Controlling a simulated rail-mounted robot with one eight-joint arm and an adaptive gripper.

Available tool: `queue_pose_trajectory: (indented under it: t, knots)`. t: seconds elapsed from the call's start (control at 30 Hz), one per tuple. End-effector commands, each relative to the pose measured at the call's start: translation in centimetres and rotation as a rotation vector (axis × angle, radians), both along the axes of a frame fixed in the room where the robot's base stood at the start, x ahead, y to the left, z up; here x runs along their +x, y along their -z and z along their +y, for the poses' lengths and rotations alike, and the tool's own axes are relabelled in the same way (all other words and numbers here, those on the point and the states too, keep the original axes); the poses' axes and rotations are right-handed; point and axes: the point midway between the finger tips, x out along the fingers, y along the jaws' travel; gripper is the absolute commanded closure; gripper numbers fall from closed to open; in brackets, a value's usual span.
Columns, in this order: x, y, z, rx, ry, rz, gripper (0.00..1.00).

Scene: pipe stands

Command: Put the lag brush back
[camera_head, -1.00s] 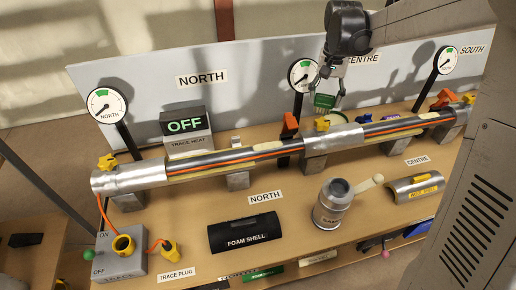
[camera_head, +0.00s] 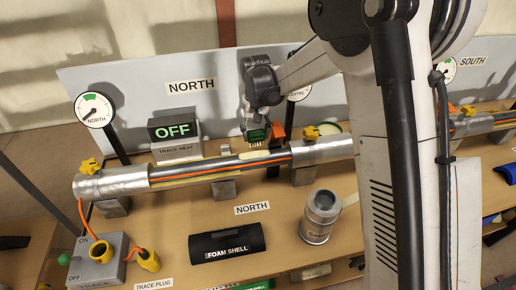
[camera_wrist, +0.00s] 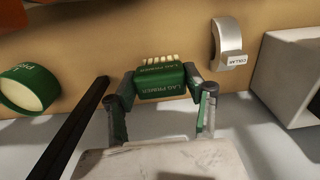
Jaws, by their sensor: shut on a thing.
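My gripper (camera_head: 257,118) is shut on the lag brush (camera_head: 255,136), a green block with pale bristles. In the wrist view my gripper (camera_wrist: 160,92) has a finger on each side of the brush (camera_wrist: 160,85), whose face carries white lettering and whose bristles point away from me. In the head view the brush hangs bristles down, close to the right part of the north pipe span (camera_head: 235,163). I cannot tell whether it touches anything there.
The orange lever (camera_head: 277,131) is close beside the brush. The trace heat box (camera_head: 175,138) reads OFF.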

Motion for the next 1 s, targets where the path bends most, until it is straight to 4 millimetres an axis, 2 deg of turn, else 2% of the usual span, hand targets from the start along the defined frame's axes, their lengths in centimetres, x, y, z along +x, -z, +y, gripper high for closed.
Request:
queue_pose_trajectory:
  t: [0.1, 0.27, 0.53, 0.93, 0.97, 1.0]
  knots:
    - [0.0, 1.5, 0.0, 0.000, 0.001, 0.000, 0.94]
    - [0.0, 2.4, 0.0, 0.000, 0.002, 0.000, 0.94]
    - [0.0, 5.6, -0.1, 0.000, 0.002, 0.000, 0.94]
    - [0.0, 6.2, -0.1, 0.000, 0.002, 0.000, 0.94]
    - [0.0, 6.1, -0.1, 0.000, 0.002, 0.000, 0.51]
    - [0.0, 6.0, -0.1, 0.000, 0.002, 0.000, 0.45]
